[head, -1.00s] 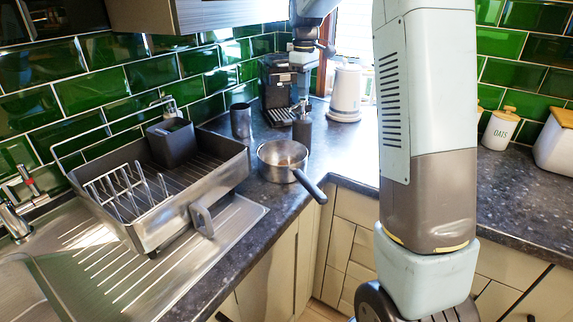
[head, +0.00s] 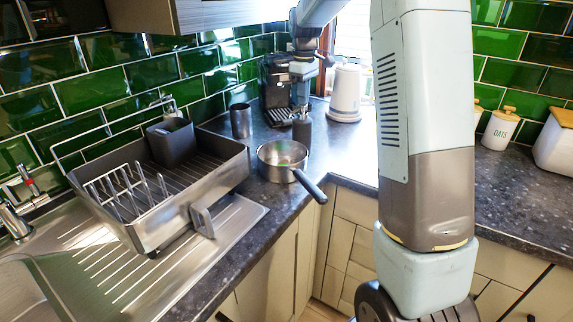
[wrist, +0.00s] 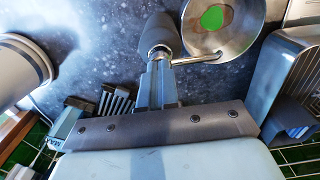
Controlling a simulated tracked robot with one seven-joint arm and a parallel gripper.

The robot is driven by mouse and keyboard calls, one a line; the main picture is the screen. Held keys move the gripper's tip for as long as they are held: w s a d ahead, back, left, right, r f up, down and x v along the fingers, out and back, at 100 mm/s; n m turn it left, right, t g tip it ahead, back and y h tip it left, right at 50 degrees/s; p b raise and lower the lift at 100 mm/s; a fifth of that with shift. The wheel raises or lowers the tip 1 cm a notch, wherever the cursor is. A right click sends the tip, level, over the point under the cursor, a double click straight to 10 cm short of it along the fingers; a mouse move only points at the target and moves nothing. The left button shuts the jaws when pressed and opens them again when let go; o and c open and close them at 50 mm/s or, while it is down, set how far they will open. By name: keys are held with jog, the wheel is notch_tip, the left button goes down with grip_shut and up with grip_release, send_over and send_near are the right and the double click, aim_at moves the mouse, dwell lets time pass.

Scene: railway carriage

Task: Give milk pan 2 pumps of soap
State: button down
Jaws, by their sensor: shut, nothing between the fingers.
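The milk pan (head: 276,168) is a small metal pan on the dark counter, its dark handle pointing toward the front right. In the wrist view the pan (wrist: 238,36) holds a round patch of green soap (wrist: 212,17). The dark soap dispenser (head: 302,132) stands upright just behind the pan. In the wrist view the dispenser (wrist: 158,33) has a metal spout (wrist: 197,59) reaching over the pan's rim. My gripper (head: 300,108) is shut and empty, pointing down at the top of the dispenser. Its fingers (wrist: 156,72) hide the pump head, so I cannot tell how far it is pressed.
A dish rack (head: 220,180) stands left of the pan beside the sink. A dark cup (head: 241,121), a coffee machine (head: 275,90) and a white kettle (head: 345,93) stand close around the dispenser. The counter right of the pan is clear.

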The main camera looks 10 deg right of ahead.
jog(key=shift+r, duration=1.55)
jog(key=shift+f, duration=0.15)
jog(key=shift+f, duration=1.45)
jog(key=shift+r, duration=1.6)
